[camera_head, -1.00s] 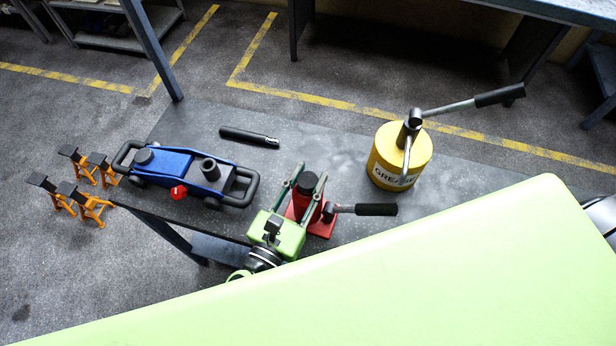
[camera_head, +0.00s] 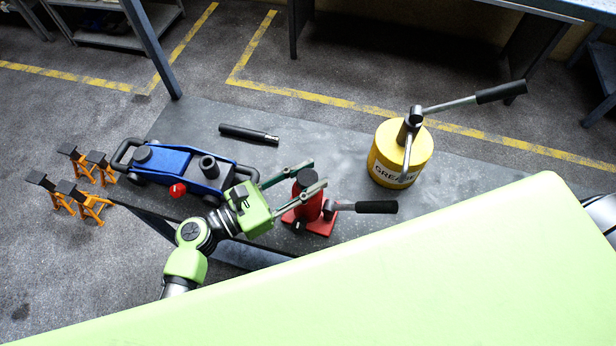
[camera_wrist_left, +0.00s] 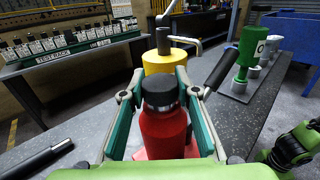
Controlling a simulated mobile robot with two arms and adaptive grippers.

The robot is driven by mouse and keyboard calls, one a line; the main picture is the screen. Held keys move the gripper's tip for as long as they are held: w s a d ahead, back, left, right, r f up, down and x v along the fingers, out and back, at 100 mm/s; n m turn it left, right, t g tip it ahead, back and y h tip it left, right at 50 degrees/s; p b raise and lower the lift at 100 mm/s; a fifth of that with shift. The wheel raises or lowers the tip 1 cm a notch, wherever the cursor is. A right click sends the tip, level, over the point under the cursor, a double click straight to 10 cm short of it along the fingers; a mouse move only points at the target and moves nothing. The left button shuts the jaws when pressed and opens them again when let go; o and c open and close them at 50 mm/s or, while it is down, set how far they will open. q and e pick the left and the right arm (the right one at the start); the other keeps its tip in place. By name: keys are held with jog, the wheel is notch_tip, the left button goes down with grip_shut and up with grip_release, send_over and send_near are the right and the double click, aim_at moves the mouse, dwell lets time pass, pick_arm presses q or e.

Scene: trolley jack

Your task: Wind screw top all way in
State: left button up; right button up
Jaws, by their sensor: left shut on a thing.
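The red bottle jack (camera_head: 308,206) stands upright on the dark bench. Its black screw top (camera_head: 306,177) shows at the upper end of the red body. In the left wrist view the black top (camera_wrist_left: 159,90) sits between the fingers. My left gripper (camera_head: 315,176) comes in from the left with its two green fingers on either side of the top, shut on it. The jack's black-gripped handle (camera_head: 375,207) sticks out to the right. My right gripper does not show clearly; only a green arm part (camera_wrist_left: 292,148) is at the lower right of the wrist view.
A blue trolley jack (camera_head: 180,165) stands left of my left gripper. A black bar (camera_head: 248,134) lies behind it. A yellow grease drum (camera_head: 400,152) with a lever stands to the right. Orange axle stands (camera_head: 85,200) are on the floor at left.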

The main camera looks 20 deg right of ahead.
pick_arm(q)
jog(key=m+g+b, duration=0.2)
jog(key=g, duration=0.1)
jog(key=m+g+b, duration=0.2)
jog(key=g, duration=0.1)
jog(key=shift+w+f+g, duration=0.1)
jog(key=shift+w+g, duration=0.05)
jog(key=shift+g, duration=0.15)
jog(key=m+g+b, duration=0.2)
jog(key=g, duration=0.1)
jog(key=shift+r+m+g+y, duration=0.25)
jog(key=shift+m+g+y, duration=0.05)
jog(key=shift+m, duration=0.1)
jog(key=shift+d+r, duration=0.1)
jog(key=o, duration=1.1)
jog(key=shift+s, duration=0.2)
